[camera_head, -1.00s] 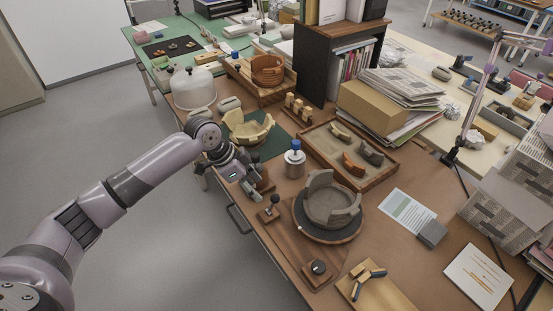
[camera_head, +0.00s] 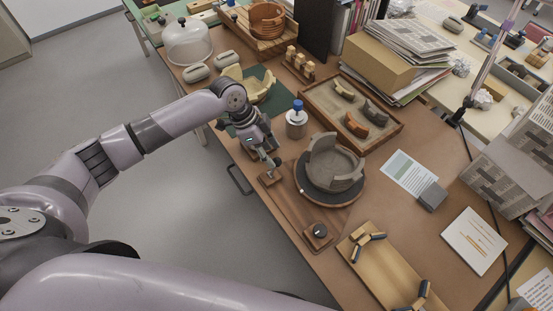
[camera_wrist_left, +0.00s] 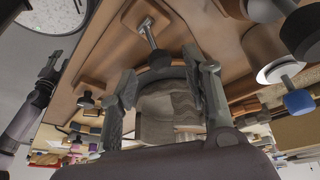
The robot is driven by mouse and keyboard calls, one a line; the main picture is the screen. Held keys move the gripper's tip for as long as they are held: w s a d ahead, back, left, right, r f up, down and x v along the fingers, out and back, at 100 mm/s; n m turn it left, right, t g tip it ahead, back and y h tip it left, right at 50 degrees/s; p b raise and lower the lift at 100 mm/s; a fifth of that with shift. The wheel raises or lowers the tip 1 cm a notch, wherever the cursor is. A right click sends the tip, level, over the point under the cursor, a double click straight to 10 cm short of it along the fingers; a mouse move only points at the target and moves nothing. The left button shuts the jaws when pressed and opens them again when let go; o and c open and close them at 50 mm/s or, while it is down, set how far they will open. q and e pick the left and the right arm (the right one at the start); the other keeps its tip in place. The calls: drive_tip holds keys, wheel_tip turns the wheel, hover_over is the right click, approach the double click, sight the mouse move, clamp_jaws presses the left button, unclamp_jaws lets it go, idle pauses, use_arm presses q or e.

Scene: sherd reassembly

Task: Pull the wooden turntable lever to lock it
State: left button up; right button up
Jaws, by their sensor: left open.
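The lever has a dark knob on a metal stem rising from a small wooden block (camera_head: 269,179) at the table's near edge, left of the turntable. In the left wrist view its stem (camera_wrist_left: 149,36) and dark knob (camera_wrist_left: 159,59) show near the gap between the fingers. My left gripper (camera_head: 272,160) is open, right at the lever; contact cannot be told. Its two fingers show in the wrist view (camera_wrist_left: 163,75). The round turntable (camera_head: 329,198) carries a grey partial bowl (camera_head: 335,165). What looks like my right gripper (camera_wrist_left: 52,66) is at the wrist view's left.
A black knob (camera_head: 320,231) sits on the wooden base before the turntable. A blue-capped jar (camera_head: 297,123) stands close beyond my left gripper. A sherd tray (camera_head: 387,139) lies behind. A wooden board (camera_head: 380,270) with clamps lies at the front right.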

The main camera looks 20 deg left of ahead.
sight(275, 159)
use_arm(q)
drive_tip(key=shift+x, duration=2.8)
drive_tip(key=shift+c, duration=0.4)
clamp_jaws()
